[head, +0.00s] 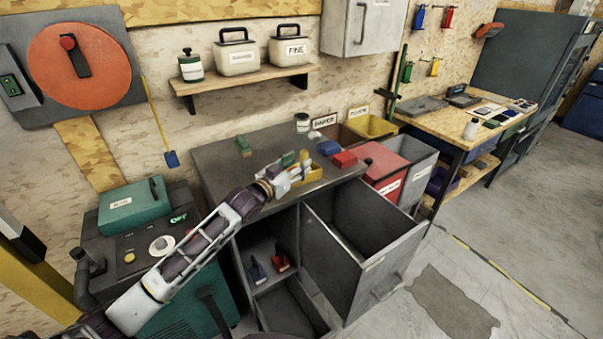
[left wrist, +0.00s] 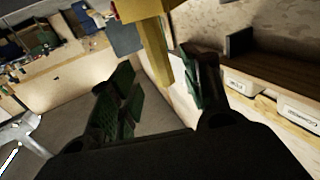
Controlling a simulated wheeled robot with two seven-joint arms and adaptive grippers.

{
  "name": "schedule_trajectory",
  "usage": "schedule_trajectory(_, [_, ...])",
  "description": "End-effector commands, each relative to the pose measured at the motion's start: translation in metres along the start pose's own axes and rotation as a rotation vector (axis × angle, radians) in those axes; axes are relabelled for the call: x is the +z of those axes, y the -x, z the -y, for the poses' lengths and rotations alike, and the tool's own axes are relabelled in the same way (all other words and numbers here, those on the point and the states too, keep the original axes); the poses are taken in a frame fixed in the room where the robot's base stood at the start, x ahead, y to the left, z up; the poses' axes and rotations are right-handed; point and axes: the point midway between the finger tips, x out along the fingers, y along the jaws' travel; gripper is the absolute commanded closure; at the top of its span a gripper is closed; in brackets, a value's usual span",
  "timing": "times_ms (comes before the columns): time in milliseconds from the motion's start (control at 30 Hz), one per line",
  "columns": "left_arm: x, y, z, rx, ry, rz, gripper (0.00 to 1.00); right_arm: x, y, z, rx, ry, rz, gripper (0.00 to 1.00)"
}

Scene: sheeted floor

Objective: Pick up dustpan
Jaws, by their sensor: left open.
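Inside the open compartment of the grey cabinet (head: 364,238), a small blue item (head: 257,271) and a red item (head: 280,258) stand side by side. Both have upright dark handles and look like dustpans or brushes; I cannot tell which. My left gripper (head: 296,166) is over the cabinet's grey top, well above and apart from them. In the left wrist view its green ridged fingers (left wrist: 160,88) are spread. A yellow item (left wrist: 155,50) with a grey-blue flat part shows beyond the fingers; I cannot tell whether it touches them. My right gripper is not in view.
A cabinet door or drawer stands open at the front. Red and blue blocks (head: 344,159) lie on the cabinet top. A red bin (head: 385,166) stands to its right, and a green machine (head: 135,205) to its left. Grey floor (head: 530,220) is free at the right.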

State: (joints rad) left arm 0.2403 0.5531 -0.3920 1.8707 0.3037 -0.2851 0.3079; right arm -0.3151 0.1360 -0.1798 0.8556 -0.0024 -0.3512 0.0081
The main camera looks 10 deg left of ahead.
Motion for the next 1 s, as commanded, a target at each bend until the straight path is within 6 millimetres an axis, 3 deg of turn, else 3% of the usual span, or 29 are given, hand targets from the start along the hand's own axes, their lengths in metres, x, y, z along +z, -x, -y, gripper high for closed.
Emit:
schedule_trajectory(533, [-0.002,-0.040,0.002,0.001,-0.001,-0.002,0.52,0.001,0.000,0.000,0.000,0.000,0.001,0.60])
schedule_trajectory(1000, [-0.001,-0.046,0.001,0.001,-0.001,0.000,0.52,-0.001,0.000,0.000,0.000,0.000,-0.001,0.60])
